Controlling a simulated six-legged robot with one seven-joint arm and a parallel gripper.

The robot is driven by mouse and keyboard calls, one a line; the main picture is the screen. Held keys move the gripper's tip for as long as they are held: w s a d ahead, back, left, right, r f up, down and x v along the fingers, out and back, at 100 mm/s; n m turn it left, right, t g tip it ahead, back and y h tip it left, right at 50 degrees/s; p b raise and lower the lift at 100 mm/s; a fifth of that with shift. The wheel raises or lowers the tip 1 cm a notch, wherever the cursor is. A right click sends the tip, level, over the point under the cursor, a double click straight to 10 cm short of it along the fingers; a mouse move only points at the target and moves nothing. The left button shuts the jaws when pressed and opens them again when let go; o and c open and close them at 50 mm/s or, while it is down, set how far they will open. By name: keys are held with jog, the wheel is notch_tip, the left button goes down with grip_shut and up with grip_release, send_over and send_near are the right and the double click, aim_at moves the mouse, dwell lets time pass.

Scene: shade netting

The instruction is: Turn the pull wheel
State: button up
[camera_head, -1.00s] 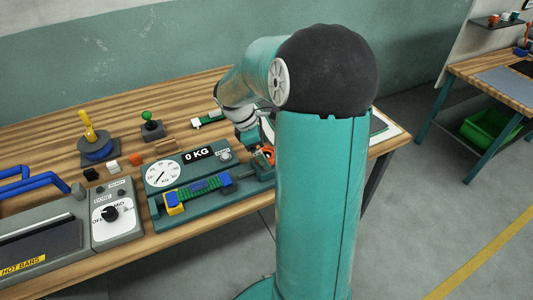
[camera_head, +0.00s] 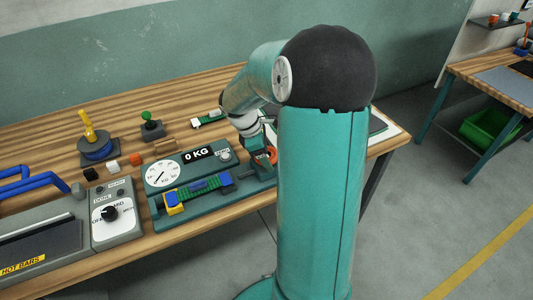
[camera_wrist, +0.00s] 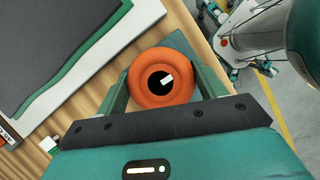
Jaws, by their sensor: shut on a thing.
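The pull wheel is an orange ring with a black centre and a white mark (camera_wrist: 163,62), seen face-on in the wrist view. My gripper (camera_wrist: 162,88) has its two green fingers on either side of the wheel, shut on its rim. In the head view the orange wheel (camera_head: 272,155) shows at the right end of the teal tester (camera_head: 235,205), partly hidden behind my gripper and arm. The tester carries a round dial (camera_head: 162,174), a display reading 0 KG (camera_head: 198,154), and a green and blue strip (camera_head: 205,187) between clamps.
A grey hot-bar unit with a black knob (camera_head: 109,214) stands left of the tester. A yellow-handled stand (camera_head: 90,135) and a green-knobbed block (camera_head: 151,126) stand behind it. A dark mat on a white board (camera_wrist: 70,35) lies beside the wheel.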

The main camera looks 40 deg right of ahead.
jog(key=shift+m, duration=0.3)
jog(key=m+y, duration=0.1)
jog(key=m, duration=0.1)
jog(key=m+g, duration=0.1)
jog(key=m, duration=0.2)
jog(key=shift+y, duration=0.4)
jog(key=m+y, duration=0.1)
jog(key=m, duration=0.2)
jog(key=m+y, duration=0.1)
jog(key=m, duration=0.3)
jog(key=shift+y, duration=0.3)
jog(key=o, duration=1)
jog(key=shift+c, duration=0.2)
jog(key=shift+g, duration=0.3)
jog(key=v, duration=1.3)
jog(key=shift+r, duration=0.4)
